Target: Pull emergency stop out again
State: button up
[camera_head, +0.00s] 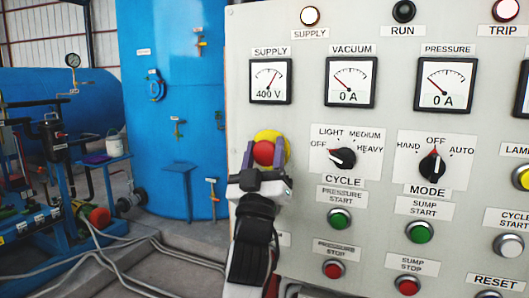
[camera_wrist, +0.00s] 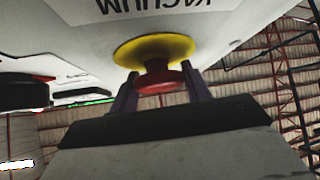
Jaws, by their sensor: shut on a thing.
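The emergency stop is a red mushroom button (camera_head: 263,153) on a round yellow backing (camera_head: 273,138), at the left edge of the grey control panel (camera_head: 300,220). My gripper (camera_head: 263,155) is at the button, with one finger on each side of the red head. In the wrist view, the red button (camera_wrist: 160,80) sits between the two fingers of my gripper (camera_wrist: 160,92), below the yellow disc (camera_wrist: 153,50). The fingers are shut on the red head. A narrower red stem shows between head and disc. My wrist hides the panel below the button.
The cycle selector (camera_head: 343,158) and mode selector (camera_head: 432,166) are right of the button. Green start buttons (camera_head: 339,219) and red stop buttons (camera_head: 333,269) stand below them. Gauges (camera_head: 270,81) line the top. Blue tanks (camera_head: 170,110) and hoses stand left, behind the panel.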

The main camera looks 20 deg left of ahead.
jog(key=shift+s+b, duration=0.35)
jog(key=shift+s, duration=0.25)
jog(key=shift+h, duration=0.3)
jog(key=o, duration=1.4)
jog(key=shift+s, duration=0.1)
jog(key=shift+f, duration=0.1)
jog(key=b+v, duration=0.5)
jog(key=v, duration=0.8)
jog(key=shift+s+f, duration=0.2)
jog(key=shift+s, duration=0.05)
